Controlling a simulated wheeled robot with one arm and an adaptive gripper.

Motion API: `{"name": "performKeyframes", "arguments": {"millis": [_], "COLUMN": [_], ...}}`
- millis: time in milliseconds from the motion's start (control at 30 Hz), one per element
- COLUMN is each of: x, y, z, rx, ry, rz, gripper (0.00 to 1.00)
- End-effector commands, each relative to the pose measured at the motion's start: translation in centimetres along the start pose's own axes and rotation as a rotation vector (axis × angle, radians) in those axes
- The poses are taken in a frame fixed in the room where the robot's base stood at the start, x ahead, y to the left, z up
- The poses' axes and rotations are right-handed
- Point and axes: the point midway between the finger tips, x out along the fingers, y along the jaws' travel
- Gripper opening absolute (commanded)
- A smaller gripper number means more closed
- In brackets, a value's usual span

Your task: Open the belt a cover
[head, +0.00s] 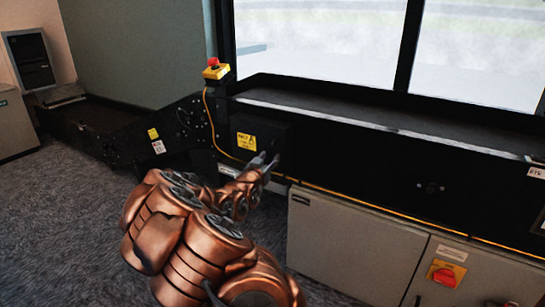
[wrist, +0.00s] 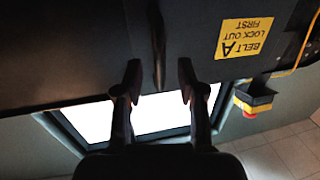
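The belt A cover (head: 272,133) is a black box-like panel on the side of the dark conveyor, with a yellow label (head: 246,142). In the wrist view, which is upside down, the cover (wrist: 60,50) fills the top, and the label reads "BELT A LOCK OUT FIRST" (wrist: 245,37). A dark upright bar or edge (wrist: 158,45) on the cover lies in line with the gap; contact cannot be told.
A yellow box with a red button (head: 215,70) stands on the conveyor's left end. A grey cabinet (head: 345,243) with a red rotary switch (head: 445,274) is below the belt. Carpet (head: 60,220) is clear at left. A window is behind.

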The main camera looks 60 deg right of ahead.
Motion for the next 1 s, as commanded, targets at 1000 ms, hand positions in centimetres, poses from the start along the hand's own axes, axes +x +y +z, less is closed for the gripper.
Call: {"name": "performKeyframes", "arguments": {"millis": [1000], "x": [3.8], "y": [0.1], "z": [0.1], "rx": [-0.002], "ry": [-0.003], "rz": [0.001], "gripper": [0.26]}}
